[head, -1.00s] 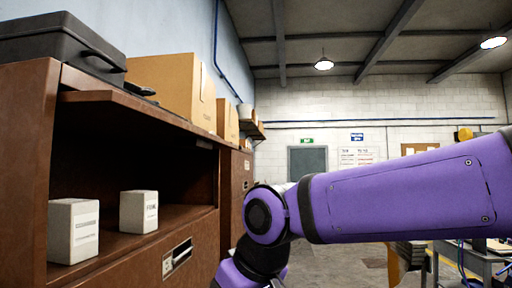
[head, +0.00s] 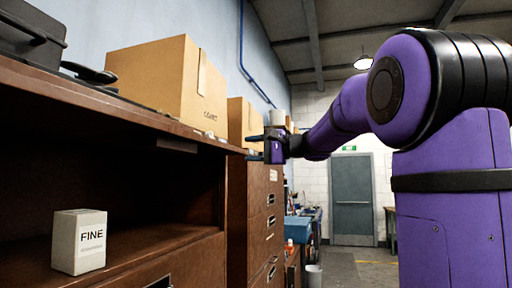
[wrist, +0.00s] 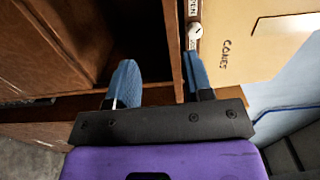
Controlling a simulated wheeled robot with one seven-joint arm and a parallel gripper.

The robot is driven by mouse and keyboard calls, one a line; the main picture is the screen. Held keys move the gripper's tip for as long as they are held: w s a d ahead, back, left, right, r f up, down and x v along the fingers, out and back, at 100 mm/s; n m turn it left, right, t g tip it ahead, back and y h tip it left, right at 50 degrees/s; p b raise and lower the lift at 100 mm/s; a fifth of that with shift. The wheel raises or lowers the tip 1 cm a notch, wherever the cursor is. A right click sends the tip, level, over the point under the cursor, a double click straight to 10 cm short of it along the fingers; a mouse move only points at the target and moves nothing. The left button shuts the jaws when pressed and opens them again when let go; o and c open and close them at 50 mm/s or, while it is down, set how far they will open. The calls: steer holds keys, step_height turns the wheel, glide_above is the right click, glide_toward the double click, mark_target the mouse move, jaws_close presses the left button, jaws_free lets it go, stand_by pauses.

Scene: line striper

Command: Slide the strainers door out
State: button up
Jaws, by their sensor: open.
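The brown cabinet's open compartment is in the head view, with a thin brown panel (head: 120,108) across its top that looks like the strainers door pushed in. A small grey pull (head: 177,145) shows under its front edge. My gripper (head: 254,148) is at the panel's right end, its fingers pointing left. In the wrist view the open blue fingers (wrist: 160,82) lie on either side of the brown edge (wrist: 173,45), one on the dark opening's side, one on the top side. I cannot tell whether they touch it. Nothing is visibly held.
A white box marked FINE (head: 79,241) stands in the compartment. A cardboard box (head: 170,82) and a black case (head: 30,30) sit on top. A brown drawer cabinet (head: 262,215) stands just beyond. The aisle floor (head: 345,268) is clear.

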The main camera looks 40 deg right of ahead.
mark_target(226, 146)
steer(key=shift+t, duration=0.3)
steer(key=shift+w+d+r+x, duration=0.1)
steer(key=shift+d+r+x, duration=0.1)
steer(key=shift+x, duration=1.4)
steer(key=shift+w+d+r+x, duration=0.15)
steer(key=shift+r+x, duration=0.05)
steer(key=shift+x, duration=1.4)
steer(key=shift+w+d+r+x, duration=0.1)
steer(key=shift+d+r+x, duration=0.05)
steer(key=shift+x, duration=1.5)
steer(key=shift+c, duration=0.2)
jaws_close()
steer(key=shift+s+d, duration=0.1)
